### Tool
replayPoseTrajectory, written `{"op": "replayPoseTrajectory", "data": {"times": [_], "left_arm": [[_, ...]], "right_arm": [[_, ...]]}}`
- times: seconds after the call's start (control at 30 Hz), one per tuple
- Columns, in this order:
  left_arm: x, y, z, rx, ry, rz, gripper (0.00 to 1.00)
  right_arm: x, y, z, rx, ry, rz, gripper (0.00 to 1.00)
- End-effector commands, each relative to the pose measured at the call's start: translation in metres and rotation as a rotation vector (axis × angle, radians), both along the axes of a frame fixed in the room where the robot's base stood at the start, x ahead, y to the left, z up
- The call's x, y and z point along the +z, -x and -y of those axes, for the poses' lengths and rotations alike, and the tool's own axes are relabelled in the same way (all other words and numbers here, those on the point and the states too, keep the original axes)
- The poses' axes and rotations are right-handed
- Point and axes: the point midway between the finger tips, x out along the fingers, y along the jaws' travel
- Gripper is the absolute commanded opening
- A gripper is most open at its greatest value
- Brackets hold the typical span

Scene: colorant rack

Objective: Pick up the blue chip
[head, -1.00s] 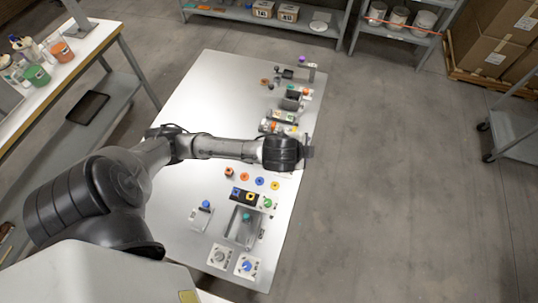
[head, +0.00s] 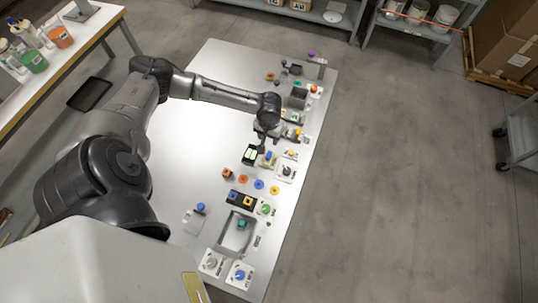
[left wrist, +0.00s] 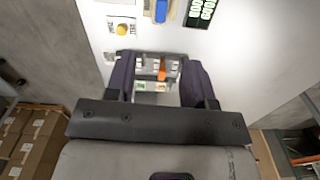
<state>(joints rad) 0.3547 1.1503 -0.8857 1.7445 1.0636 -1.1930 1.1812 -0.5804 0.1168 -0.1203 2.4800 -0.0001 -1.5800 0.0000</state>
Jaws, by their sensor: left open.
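A flat blue chip (head: 259,184) lies on the white table (head: 190,130) in the head view, between an orange disc (head: 243,179) and a yellow disc (head: 274,190). A black holder (head: 240,199) just in front of them also carries a blue and a yellow piece. My left gripper (head: 262,143) is above the table, farther back than the blue chip and apart from it. In the left wrist view its two dark fingers (left wrist: 160,82) are spread with nothing held; a small tray-like device with an orange part (left wrist: 162,70) shows beyond them. My right gripper is not seen.
A black display with green digits (head: 249,154) and a blue-topped block (head: 268,158) stand near my left gripper. Knobs, buttons and a grey frame (head: 224,236) line the table's right side. The table's left middle is bare.

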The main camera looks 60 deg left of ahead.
Motion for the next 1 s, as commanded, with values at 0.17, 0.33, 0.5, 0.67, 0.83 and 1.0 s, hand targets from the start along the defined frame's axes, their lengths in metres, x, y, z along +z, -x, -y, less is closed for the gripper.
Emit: {"op": "replayPoseTrajectory", "data": {"times": [0.17,0.33,0.5,0.67,0.83,1.0], "left_arm": [[-0.008,0.0,0.0,0.075,0.0,0.001,0.49],[-0.036,0.0,0.0,0.082,-0.001,0.001,0.49],[-0.063,0.0,0.001,0.079,-0.001,0.001,0.49],[-0.08,0.0,0.0,0.079,-0.002,0.002,0.49],[-0.087,0.0,0.0,0.078,-0.001,0.003,0.49],[-0.103,0.001,0.0,0.077,-0.001,0.001,0.49]], "right_arm": [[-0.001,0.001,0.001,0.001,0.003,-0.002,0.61],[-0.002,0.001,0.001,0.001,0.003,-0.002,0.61],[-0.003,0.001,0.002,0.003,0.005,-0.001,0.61],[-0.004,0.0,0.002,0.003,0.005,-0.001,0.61],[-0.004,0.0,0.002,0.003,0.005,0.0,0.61],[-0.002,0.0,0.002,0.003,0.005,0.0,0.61]]}}
